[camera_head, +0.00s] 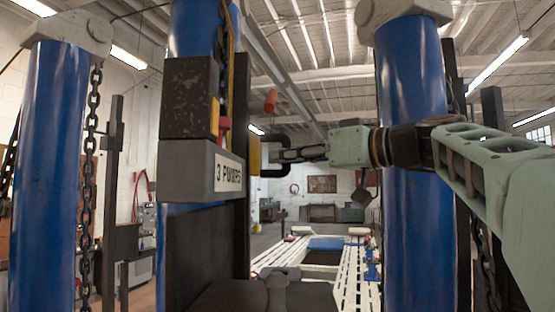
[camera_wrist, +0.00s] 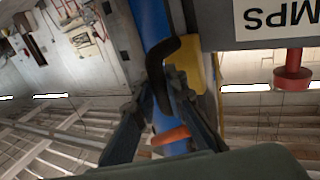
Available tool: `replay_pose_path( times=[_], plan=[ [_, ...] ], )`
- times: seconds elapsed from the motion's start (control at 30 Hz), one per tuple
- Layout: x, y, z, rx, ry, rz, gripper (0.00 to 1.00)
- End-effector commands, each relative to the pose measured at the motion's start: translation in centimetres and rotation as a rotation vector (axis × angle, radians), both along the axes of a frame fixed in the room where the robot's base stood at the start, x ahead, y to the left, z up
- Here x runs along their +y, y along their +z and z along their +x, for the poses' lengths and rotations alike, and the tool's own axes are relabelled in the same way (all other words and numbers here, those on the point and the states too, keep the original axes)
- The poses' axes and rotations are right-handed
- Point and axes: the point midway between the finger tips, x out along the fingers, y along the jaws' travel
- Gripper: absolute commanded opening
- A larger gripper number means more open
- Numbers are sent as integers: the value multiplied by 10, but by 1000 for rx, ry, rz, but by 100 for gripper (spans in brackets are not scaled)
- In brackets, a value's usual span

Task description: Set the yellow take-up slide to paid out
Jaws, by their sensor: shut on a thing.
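The yellow take-up slide (camera_head: 255,156) is a small yellow block on the right side of the dark column, beside the grey labelled box. It also shows in the wrist view (camera_wrist: 204,70), where a bent black handle (camera_wrist: 156,68) stands in front of it and seems joined to it. The handle (camera_head: 284,111) curves out to the right in the head view. My gripper (camera_head: 284,155) reaches in from the right. In the wrist view its fingers (camera_wrist: 162,92) are shut on the black handle. The fingers hide part of the handle, and the slide's track is not clear.
A grey box (camera_head: 187,171) with a partly legible label is left of the slide. An orange tag or grip (camera_head: 270,101) hangs close above my gripper. A red knob (camera_wrist: 293,75) shows in the wrist view. Blue posts (camera_head: 410,160) and hanging chains (camera_head: 91,150) flank the space.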

Motion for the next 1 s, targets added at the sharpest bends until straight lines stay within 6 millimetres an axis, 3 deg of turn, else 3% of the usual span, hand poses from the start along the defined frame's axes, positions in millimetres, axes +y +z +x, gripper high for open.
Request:
replay_pose_path(
  times=[0.03, 0.33, 0.37, 0.5, 0.83, 1.0],
  plan=[
    [0, 8, -1, -12, -4, 7, 0],
    [0, 10, -2, -17, -6, 8, 0],
    [0, 10, -2, -16, -6, 7, 15],
    [0, 8, -1, -13, -5, 6, 30],
    [-2, 5, -2, -7, -4, 4, 30],
    [-20, 5, -17, -8, -5, 5, 30]
  ],
)
